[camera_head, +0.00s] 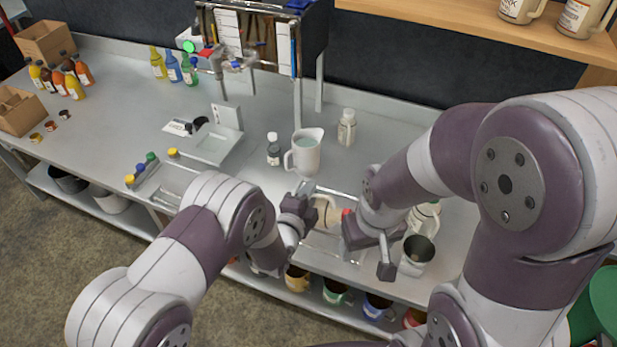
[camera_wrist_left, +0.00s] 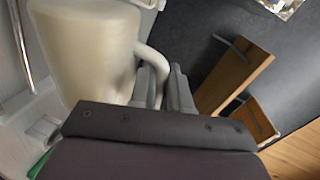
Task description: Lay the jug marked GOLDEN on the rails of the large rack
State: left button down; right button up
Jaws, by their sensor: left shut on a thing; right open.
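A tan jug (camera_head: 328,212) lies on its side above the large rack, with something red at its right end. No marking on it can be read. My left gripper (camera_head: 310,200) is shut on its handle; in the left wrist view the pale jug (camera_wrist_left: 88,50) fills the upper left and its handle runs between the fingers (camera_wrist_left: 165,88). The large rack (camera_head: 350,259) shows only in part, as metal rails around and below the jug. I cannot tell whether the jug touches the rails. My right gripper (camera_head: 372,252) is open and empty, just right of the jug.
A dark-mouthed container (camera_head: 417,252) stands right of my right gripper. The left counter has free room.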

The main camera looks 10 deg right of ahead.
pick_arm(q)
jog(key=shift+s+d+r+m, duration=0.15)
jog(key=shift+d+r+m, duration=0.2)
jog(key=shift+m, duration=0.25)
jog(key=shift+s+d+r+m, duration=0.1)
jog(key=shift+m, duration=0.3)
jog(key=shift+w+a+f+m, duration=0.2)
jog(key=shift+f+m, duration=0.1)
jog(key=shift+d+f+b, duration=0.1)
jog(key=shift+f+b, duration=0.55)
jog(key=shift+b, duration=0.05)
notch_tip(320, 180, down, 8)
jog(key=b, duration=0.6)
jog(key=shift+r, duration=0.15)
